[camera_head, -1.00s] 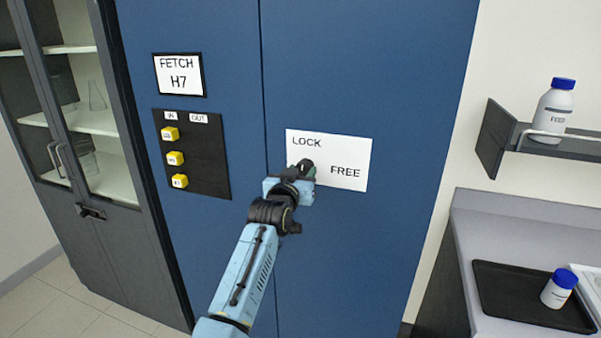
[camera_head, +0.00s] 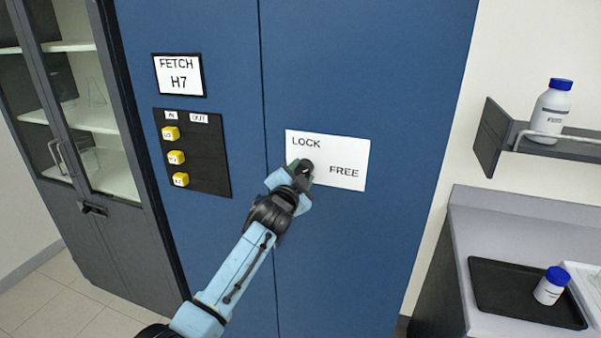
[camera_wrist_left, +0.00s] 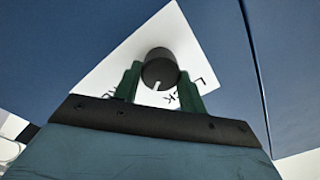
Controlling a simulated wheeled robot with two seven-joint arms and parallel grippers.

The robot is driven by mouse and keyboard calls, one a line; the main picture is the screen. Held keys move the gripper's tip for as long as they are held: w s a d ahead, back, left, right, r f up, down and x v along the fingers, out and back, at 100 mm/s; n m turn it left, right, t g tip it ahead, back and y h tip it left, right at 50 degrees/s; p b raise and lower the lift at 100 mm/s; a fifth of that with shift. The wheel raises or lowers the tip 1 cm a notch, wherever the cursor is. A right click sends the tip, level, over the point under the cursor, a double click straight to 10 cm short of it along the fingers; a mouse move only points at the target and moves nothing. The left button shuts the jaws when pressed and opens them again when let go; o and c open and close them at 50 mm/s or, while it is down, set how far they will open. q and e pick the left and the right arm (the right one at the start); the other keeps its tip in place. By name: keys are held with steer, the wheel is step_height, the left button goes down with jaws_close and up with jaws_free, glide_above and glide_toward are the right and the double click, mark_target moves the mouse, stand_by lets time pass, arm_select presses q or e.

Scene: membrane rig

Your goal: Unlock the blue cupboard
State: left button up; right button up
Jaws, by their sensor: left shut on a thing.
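The blue cupboard (camera_head: 400,70) stands shut in front of me. A white plate (camera_head: 345,150) on its right door reads LOCK at upper left and FREE at lower right. A dark round knob (camera_wrist_left: 160,66) sits on this plate. My left gripper (camera_head: 304,169) is at the plate, shut on the knob. In the left wrist view its green fingers (camera_wrist_left: 160,82) stand on both sides of the knob. A white line on the knob points down in that view, between the fingers. Part of the lettering is hidden there. My right gripper is out of view.
Left of the knob are a FETCH H7 sign (camera_head: 179,76) and a black panel (camera_head: 205,165) with yellow blocks. A glass-fronted cabinet (camera_head: 75,110) stands at left. At right are a shelf with a bottle (camera_head: 552,110) and a counter with a black tray (camera_head: 510,290).

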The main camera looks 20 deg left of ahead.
arm_select(q)
steer(key=m, duration=0.6)
steer(key=shift+p, duration=0.35)
steer(key=shift+m, duration=0.3)
steer(key=o, duration=1)
steer(key=shift+s+f, duration=0.1)
steer(key=s, duration=1.3)
steer(key=shift+s+a, duration=0.1)
steer(key=shift+a, duration=0.1)
